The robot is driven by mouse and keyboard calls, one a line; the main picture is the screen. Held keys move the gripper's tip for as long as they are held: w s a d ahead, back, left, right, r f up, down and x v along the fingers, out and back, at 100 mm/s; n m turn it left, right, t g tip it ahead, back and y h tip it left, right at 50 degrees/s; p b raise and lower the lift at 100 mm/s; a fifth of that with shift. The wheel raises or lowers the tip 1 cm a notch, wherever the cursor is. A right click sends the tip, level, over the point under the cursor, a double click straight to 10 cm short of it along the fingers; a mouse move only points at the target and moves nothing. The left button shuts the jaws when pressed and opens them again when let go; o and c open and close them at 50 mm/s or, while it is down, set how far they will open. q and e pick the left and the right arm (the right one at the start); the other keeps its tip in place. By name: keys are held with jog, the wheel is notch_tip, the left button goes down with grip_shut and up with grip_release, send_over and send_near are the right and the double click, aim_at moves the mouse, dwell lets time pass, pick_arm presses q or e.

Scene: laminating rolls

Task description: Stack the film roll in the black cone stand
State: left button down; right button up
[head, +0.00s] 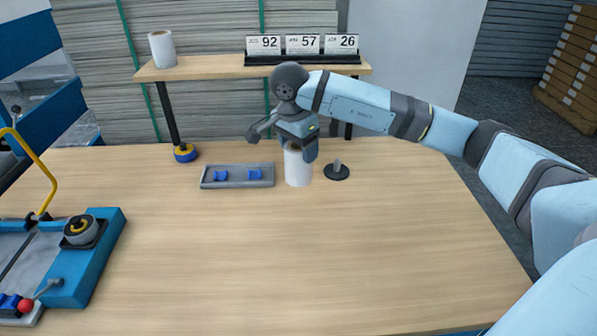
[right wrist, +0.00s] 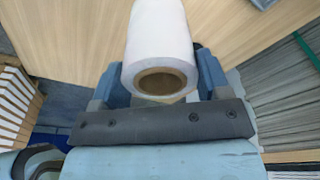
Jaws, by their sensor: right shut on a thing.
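The white film roll (head: 298,170) is upright, with its brown core facing up, between the grey tray and the stand. My right gripper (head: 299,150) is shut on its upper part. In the right wrist view, the roll (right wrist: 160,32) sits between the two blue fingers of the gripper (right wrist: 157,78). I cannot tell whether the roll's bottom touches the table. The black cone stand (head: 337,173), a round base with a short grey post, is just right of the roll, empty and apart from it. My left gripper is not in view.
A grey tray (head: 237,184) with blue blocks lies left of the roll. A blue-and-yellow tape roll (head: 185,153) is farther left. Behind, a raised shelf (head: 215,69) bears another white roll (head: 162,49) and number cards. A blue machine (head: 88,262) stands at left. The front tabletop is clear.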

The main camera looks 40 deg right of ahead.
jog(key=s+d+f+b, duration=0.2)
jog(key=d+f+b, duration=0.2)
jog(key=d, duration=0.3)
jog(key=s+d+f+b, duration=0.2)
jog(key=d+f+b, duration=0.1)
jog(key=d+b, duration=0.3)
jog(key=shift+n, duration=0.4)
jog(key=w+d+f, duration=0.1)
jog(key=w+d, duration=0.2)
jog(key=w, duration=0.2)
jog(key=w+d+f, duration=0.1)
jog(key=w+d, duration=0.3)
jog(key=w, duration=0.1)
jog(key=w+d+f, duration=0.2)
jog(key=w+d, duration=0.1)
jog(key=w, duration=0.1)
jog(key=shift+w+d, duration=0.15)
jog(key=shift+w, duration=0.25)
notch_tip(320, 180, down, 3)
jog(key=shift+r+b, duration=0.15)
jog(key=shift+b, duration=0.2)
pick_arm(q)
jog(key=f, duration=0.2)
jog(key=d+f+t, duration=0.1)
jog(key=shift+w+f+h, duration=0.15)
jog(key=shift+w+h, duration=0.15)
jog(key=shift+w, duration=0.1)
pick_arm(e)
jog(key=shift+f, duration=0.35)
